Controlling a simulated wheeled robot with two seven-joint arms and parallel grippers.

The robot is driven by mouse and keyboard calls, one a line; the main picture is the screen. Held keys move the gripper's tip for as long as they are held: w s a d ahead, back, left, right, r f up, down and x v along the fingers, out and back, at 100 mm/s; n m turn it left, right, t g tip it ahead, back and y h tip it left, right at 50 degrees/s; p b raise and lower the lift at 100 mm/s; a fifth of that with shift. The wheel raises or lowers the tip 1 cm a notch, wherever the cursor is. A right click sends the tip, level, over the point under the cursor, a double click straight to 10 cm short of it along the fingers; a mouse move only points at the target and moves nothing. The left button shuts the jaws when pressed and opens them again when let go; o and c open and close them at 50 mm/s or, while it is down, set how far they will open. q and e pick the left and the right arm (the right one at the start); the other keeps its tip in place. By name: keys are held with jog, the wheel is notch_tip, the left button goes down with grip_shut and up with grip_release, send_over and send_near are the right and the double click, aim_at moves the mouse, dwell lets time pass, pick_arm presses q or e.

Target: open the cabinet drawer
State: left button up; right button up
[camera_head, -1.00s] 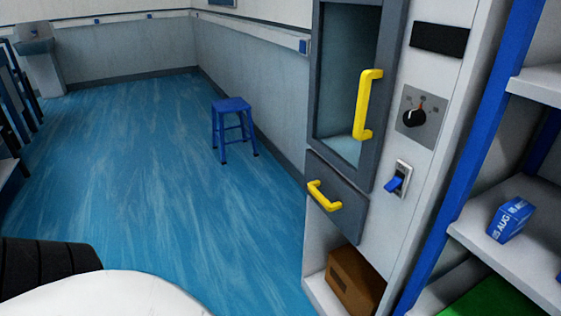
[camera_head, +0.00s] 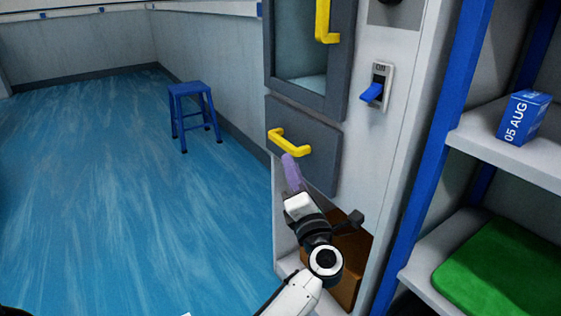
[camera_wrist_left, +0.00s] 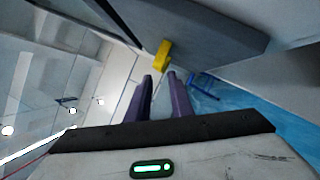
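The cabinet drawer (camera_head: 318,160) is a dark grey front below the glass-windowed door and looks shut. Its yellow bar handle (camera_head: 289,143) is in the upper left part of the front. My left gripper (camera_head: 289,160) has purple fingers, with their tips just below the handle in the head view. In the left wrist view the two fingers (camera_wrist_left: 160,80) stand apart with an empty gap. The yellow handle (camera_wrist_left: 162,54) shows just beyond the tips, roughly in line with the gap. Whether they touch it I cannot tell. My right gripper is in neither view.
The cabinet door's yellow handle (camera_head: 326,20) is above, and a blue switch (camera_head: 372,93) is to the right. A brown box (camera_head: 350,262) sits in the open space below the drawer. A blue stool (camera_head: 192,112) stands left on open floor. Shelves (camera_head: 505,158) are at right.

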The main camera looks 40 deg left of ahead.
aim_at(281, 139)
pick_arm(q)
jog(key=shift+n, duration=0.3)
jog(key=x, duration=0.3)
jog(key=b+x, duration=0.1)
jog(key=x, duration=0.3)
jog(key=b+x, duration=0.1)
jog(key=x, duration=0.2)
jog(key=shift+w+a+f, duration=0.1)
jog(key=shift+a+f, duration=0.1)
jog(key=shift+a, duration=0.15)
grip_shut()
